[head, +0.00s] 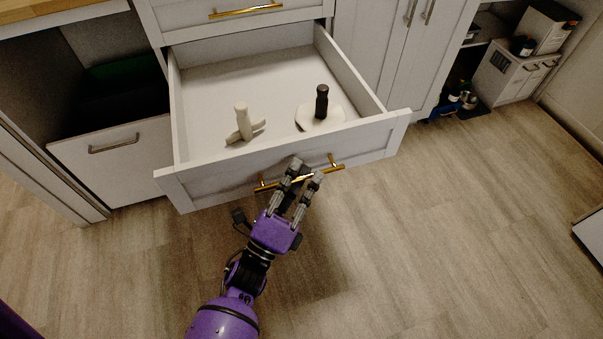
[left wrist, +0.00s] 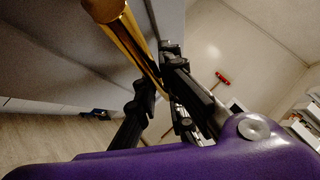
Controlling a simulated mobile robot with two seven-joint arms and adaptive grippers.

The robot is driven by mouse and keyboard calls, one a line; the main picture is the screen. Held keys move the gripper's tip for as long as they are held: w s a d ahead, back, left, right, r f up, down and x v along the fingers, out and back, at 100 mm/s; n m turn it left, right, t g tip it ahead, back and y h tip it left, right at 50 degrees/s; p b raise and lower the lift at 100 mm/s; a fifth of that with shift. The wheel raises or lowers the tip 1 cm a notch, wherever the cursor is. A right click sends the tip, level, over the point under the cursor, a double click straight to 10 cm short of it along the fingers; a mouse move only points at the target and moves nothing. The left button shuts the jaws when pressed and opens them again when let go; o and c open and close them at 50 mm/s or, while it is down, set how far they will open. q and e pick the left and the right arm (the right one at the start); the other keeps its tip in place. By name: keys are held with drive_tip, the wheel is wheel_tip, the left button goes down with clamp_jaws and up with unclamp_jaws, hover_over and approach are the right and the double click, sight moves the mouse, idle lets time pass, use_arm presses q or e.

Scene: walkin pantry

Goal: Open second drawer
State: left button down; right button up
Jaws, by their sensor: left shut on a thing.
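The second drawer (head: 285,160) stands pulled well out of the white cabinet in the head view, with its inside visible. Its gold bar handle (head: 325,171) runs across the drawer front. My left gripper (head: 305,175) is at the middle of this handle, its fingers shut on the bar. In the left wrist view the gold handle (left wrist: 128,40) runs down between the dark fingers of my left gripper (left wrist: 160,90). My right gripper is in neither view.
A white utensil (head: 242,122) and a black-handled item (head: 321,103) lie in the drawer. The closed top drawer (head: 230,25) is above. A white bin front (head: 115,160) is at left. Open wood floor (head: 430,240) lies in front and to the right.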

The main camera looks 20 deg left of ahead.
use_arm(q)
drive_tip(key=shift+f, duration=0.15)
drive_tip(key=c, duration=2.1)
unclamp_jaws()
drive_tip(key=shift+s, duration=0.1)
drive_tip(key=v, duration=1.1)
drive_tip(key=shift+s+a+f, duration=0.1)
drive_tip(key=shift+s+a, duration=0.1)
drive_tip(key=shift+s, duration=0.15)
